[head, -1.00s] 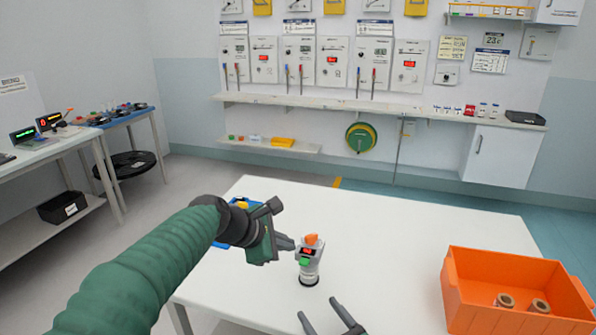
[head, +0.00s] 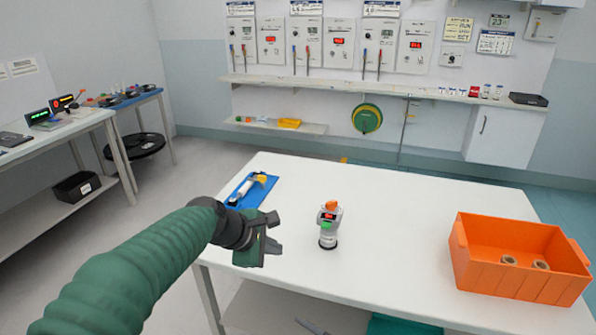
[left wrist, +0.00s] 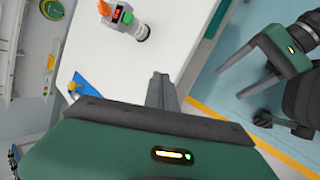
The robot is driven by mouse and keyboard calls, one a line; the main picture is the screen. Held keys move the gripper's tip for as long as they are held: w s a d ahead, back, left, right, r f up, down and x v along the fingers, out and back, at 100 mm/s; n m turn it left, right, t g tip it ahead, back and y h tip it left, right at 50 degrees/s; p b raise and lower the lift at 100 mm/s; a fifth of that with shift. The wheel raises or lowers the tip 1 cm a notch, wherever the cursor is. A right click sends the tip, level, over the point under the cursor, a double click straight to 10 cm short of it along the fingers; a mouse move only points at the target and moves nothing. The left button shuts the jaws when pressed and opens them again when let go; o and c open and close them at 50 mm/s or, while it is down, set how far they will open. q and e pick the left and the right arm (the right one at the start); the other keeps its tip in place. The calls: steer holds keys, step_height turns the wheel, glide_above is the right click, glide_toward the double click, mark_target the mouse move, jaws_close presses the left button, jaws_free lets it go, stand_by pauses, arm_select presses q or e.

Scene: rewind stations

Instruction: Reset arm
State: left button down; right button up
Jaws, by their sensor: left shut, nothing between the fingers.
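My left gripper (head: 272,236) is shut and empty. It is over the table's left front part, to the left of a small white-grey device and apart from it. The device (head: 328,225) stands upright on the white table (head: 400,210), with an orange top, a red display and a green button. It also shows in the left wrist view (left wrist: 125,18), beyond the shut fingers (left wrist: 162,92).
An orange crate (head: 510,280) with two brown rolls stands at the table's right. A blue mat (head: 240,196) with a yellow-and-white tool lies at the left edge. A side bench (head: 60,135) stands at the left. The middle of the table is clear.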

steer(key=s+d+f+n+g+h, duration=0.1)
steer(key=s+f+n+g+h, duration=0.1)
steer(key=s+f+n+g, duration=0.55)
steer(key=s+d+f+n+h, duration=0.3)
steer(key=s+d+n+h, duration=0.15)
steer(key=d+n, duration=0.35)
arm_select(q)
steer(key=s+a+f+m+g+y, duration=0.1)
steer(key=s+a+f+m+y, duration=0.1)
steer(key=s+a+f+m, duration=0.55)
steer(key=s+a+f+m+g+y, duration=0.1)
steer(key=s+a+f+m, duration=0.3)
steer(key=s, duration=0.6)
steer(key=s+a+f+m+g+y, duration=0.2)
steer(key=s+a+f+m, duration=0.25)
steer(key=s+f, duration=0.35)
arm_select(e)
steer(key=s+d+r+n+h, duration=0.4)
steer(key=d+r+n, duration=0.3)
steer(key=d+r, duration=0.55)
arm_select(q)
step_height(320, 180, up, 17)
steer(key=d+p, duration=0.1)
steer(key=p, duration=1.5)
steer(key=shift+s+p, duration=0.3)
arm_select(e)
step_height(320, 180, up, 17)
steer(key=a, duration=0.1)
steer(key=shift+a, duration=0.3)
steer(key=shift+w+f, duration=0.1)
